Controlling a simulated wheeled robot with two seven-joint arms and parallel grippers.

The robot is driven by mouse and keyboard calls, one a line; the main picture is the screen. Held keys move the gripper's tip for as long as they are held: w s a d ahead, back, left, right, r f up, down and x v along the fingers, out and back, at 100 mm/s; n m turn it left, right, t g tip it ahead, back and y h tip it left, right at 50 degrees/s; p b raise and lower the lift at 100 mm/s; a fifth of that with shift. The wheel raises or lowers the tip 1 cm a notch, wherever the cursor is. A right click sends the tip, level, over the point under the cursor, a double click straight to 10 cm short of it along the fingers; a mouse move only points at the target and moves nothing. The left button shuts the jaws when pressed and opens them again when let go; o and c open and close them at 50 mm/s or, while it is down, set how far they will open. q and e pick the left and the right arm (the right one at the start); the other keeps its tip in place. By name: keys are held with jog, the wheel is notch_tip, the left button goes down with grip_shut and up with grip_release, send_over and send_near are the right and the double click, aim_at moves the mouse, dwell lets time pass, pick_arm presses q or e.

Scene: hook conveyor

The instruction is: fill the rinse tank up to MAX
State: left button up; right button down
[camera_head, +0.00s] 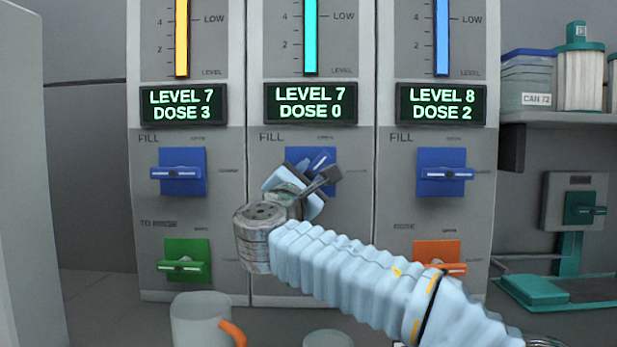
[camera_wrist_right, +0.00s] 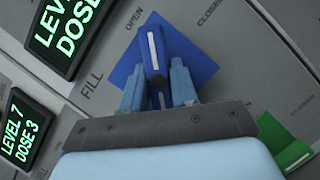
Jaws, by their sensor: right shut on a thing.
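Three grey tank panels stand side by side; which one is the rinse tank I cannot read. The middle panel has a teal level bar (camera_head: 311,40) and a display (camera_head: 303,104) reading LEVEL 7, DOSE 0. My right gripper (camera_head: 310,185) is at the middle FILL valve (camera_head: 318,157). In the right wrist view, its two fingers (camera_wrist_right: 158,90) are shut on the valve's blue handle (camera_wrist_right: 156,50). The handle is slanted, between the OPEN and CLOSED labels. In the head view my gripper hides most of this valve. My left gripper is out of view.
The left display (camera_head: 183,105) reads LEVEL 7, DOSE 3; the right display (camera_head: 441,104) LEVEL 8, DOSE 2. Their blue FILL handles (camera_head: 178,173) and (camera_head: 445,174) lie horizontal. A green valve (camera_head: 185,263) and an orange valve (camera_head: 440,251) sit lower. A grey mug (camera_head: 197,320) stands in front.

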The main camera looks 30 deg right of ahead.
jog(key=m+g, duration=0.1)
jog(key=m, duration=0.1)
jog(key=m+g, duration=0.1)
jog(key=m, duration=0.2)
jog(key=shift+a+r, duration=0.1)
jog(key=shift+m+g+y+p, duration=0.4)
jog(key=shift+m+g+p, duration=0.45)
jog(key=shift+m, duration=1.65)
jog(key=c, duration=1)
grip_release()
jog(key=shift+o, duration=0.2)
jog(key=b+v, duration=0.1)
jog(key=v, duration=1.2)
jog(key=shift+s+a, duration=0.2)
jog(key=shift+a, duration=0.1)
